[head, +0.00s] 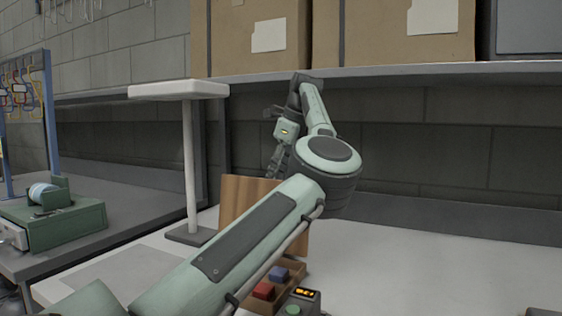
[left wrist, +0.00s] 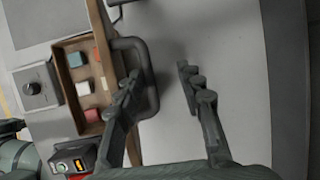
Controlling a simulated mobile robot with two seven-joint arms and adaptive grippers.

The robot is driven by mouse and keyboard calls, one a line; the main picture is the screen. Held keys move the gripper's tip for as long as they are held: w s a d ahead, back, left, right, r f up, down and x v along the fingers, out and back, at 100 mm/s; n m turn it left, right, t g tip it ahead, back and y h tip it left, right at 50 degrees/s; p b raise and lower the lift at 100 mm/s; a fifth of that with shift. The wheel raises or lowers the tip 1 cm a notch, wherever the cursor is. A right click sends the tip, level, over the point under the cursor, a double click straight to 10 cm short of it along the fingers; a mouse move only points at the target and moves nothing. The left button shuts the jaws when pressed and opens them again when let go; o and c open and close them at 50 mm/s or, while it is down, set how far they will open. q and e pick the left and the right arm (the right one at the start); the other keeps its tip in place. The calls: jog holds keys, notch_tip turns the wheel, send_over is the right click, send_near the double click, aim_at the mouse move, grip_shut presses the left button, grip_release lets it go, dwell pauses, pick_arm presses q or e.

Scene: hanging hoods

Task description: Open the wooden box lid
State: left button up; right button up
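The wooden box lid (head: 237,198) stands raised, close to upright, partly hidden behind my left arm. In the left wrist view it shows nearly edge-on as a brown strip (left wrist: 97,22), with a dark loop handle (left wrist: 151,80) on its side. The box (head: 292,270) is open below it. Its compartments (left wrist: 62,72) hold several small red, blue and white blocks. My left gripper (head: 275,162) is by the lid's upper edge. Its fingers (left wrist: 160,72) are apart, one overlapping the handle in view; contact is unclear. My right gripper is not in view.
A small device with a lit display (head: 306,294) stands beside the box. A white raised stand (head: 180,90) is behind to the left. A green machine (head: 70,222) sits on the left bench. Cardboard boxes (head: 395,35) fill the shelf above. The table at right is mostly clear.

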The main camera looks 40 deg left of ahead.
pick_arm(q)
jog(key=v, duration=1.2)
jog(key=shift+d+f, duration=0.1)
